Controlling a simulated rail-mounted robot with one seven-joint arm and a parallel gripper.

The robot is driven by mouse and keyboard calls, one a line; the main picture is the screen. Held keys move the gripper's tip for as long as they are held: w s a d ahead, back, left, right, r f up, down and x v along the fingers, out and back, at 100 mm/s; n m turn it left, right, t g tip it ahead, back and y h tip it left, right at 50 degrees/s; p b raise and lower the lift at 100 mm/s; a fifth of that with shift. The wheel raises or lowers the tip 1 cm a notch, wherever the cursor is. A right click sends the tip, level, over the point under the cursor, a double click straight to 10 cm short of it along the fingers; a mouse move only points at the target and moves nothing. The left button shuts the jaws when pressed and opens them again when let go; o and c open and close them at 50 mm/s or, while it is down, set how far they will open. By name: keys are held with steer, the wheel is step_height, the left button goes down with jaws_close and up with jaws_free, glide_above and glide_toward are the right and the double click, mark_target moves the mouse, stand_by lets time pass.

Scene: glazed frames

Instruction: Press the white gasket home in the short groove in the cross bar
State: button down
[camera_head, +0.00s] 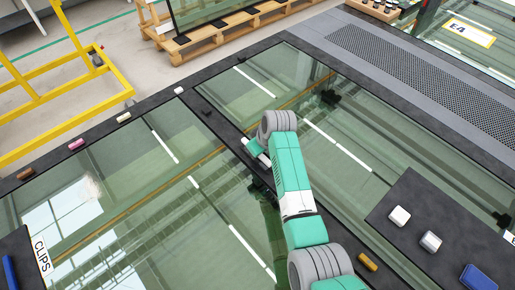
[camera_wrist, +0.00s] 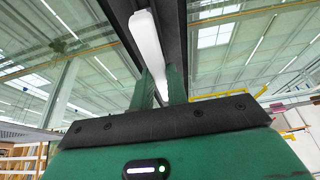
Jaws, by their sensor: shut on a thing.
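The white gasket (camera_wrist: 146,38) is held between the two green fingers of my gripper (camera_wrist: 162,88) in the wrist view. Its far end reaches out past the fingertips, in line with the black cross bar (camera_wrist: 172,20). In the head view my gripper (camera_head: 257,152) is low over the cross bar (camera_head: 225,128) between the two glass panes, and a small white piece shows beside it. My arm and gripper hide the bar there. The groove cannot be made out, nor can I tell whether the gasket touches the bar or sits in it.
White (camera_head: 123,117), pink (camera_head: 76,144) and brown (camera_head: 26,174) pieces lie along the left frame edge. Two white blocks (camera_head: 399,216), (camera_head: 431,241) and a blue block (camera_head: 478,278) sit on a dark panel at right. A yellow piece (camera_head: 367,262) lies near my arm.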

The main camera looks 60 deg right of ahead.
stand_by(0.4)
steer(key=shift+f+b, duration=0.85)
steer(key=shift+f, duration=0.45)
steer(key=shift+f, duration=0.1)
steer(key=shift+f, duration=0.1)
steer(key=shift+f, duration=0.15)
